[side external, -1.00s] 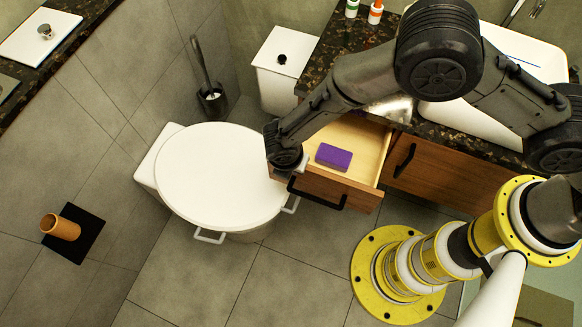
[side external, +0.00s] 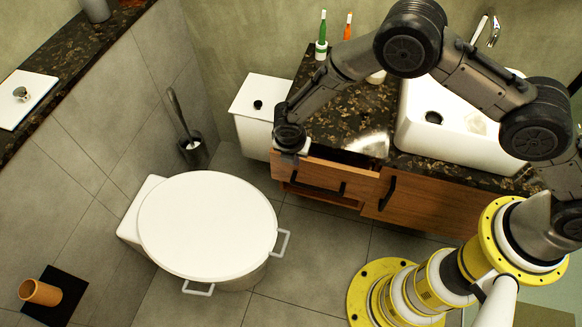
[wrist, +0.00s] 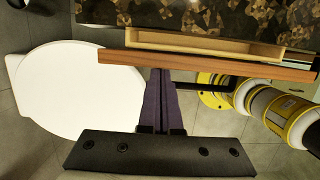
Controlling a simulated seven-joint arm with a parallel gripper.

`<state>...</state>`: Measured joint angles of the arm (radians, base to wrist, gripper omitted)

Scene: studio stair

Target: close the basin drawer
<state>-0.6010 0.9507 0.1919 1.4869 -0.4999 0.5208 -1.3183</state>
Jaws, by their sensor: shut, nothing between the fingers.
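The basin drawer (side external: 338,178) has a brown wooden front with a black bar handle (side external: 318,189). It sits under the dark speckled counter, with a narrow opening behind its front. The wrist view shows its wooden front edge (wrist: 205,66) and a thin strip of pale inside. My gripper (side external: 290,156) is at the left end of the drawer front. In the wrist view its dark fingers (wrist: 160,74) are shut and empty, their tips at the front; contact is hard to tell. The handle is right of the fingers. The drawer's contents are hidden.
A white basin (side external: 460,125) stands on the counter (side external: 340,125). A second wooden front (side external: 430,205) is to the right. A white bin (side external: 260,100) stands to the left, and a round white-lidded toilet (side external: 205,222) stands in front on grey tiles.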

